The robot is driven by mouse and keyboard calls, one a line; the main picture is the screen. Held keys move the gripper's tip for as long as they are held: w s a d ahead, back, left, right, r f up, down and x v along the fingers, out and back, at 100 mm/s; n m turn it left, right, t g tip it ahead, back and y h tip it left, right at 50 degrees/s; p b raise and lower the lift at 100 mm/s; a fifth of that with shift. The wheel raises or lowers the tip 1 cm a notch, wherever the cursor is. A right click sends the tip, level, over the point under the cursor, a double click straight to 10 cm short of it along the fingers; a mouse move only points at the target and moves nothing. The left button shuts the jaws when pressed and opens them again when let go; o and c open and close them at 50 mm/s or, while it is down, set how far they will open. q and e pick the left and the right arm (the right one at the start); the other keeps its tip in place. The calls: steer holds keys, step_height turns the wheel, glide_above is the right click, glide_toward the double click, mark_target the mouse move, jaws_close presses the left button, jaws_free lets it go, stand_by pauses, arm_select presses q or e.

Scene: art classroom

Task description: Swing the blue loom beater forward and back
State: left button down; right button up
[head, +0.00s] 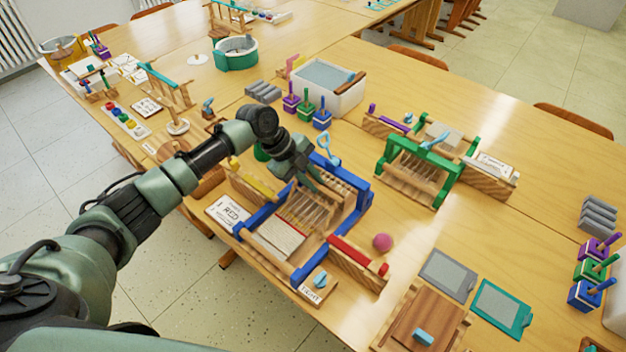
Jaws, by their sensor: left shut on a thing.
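The blue loom (262,215) stands on the near table, with a wooden base and warp threads across it. Its blue beater (345,175) is a bar across the far part of the frame, with a light blue loop (328,148) standing above it. My left gripper (308,182) reaches in over the loom from the left and is shut on the beater near its left end. The fingers and arm hide part of the bar and the contact itself. My right gripper is out of view.
A green loom (418,170) stands to the right. A white bin (330,88) and colored blocks stand behind. Some bare table (500,235) shows at right.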

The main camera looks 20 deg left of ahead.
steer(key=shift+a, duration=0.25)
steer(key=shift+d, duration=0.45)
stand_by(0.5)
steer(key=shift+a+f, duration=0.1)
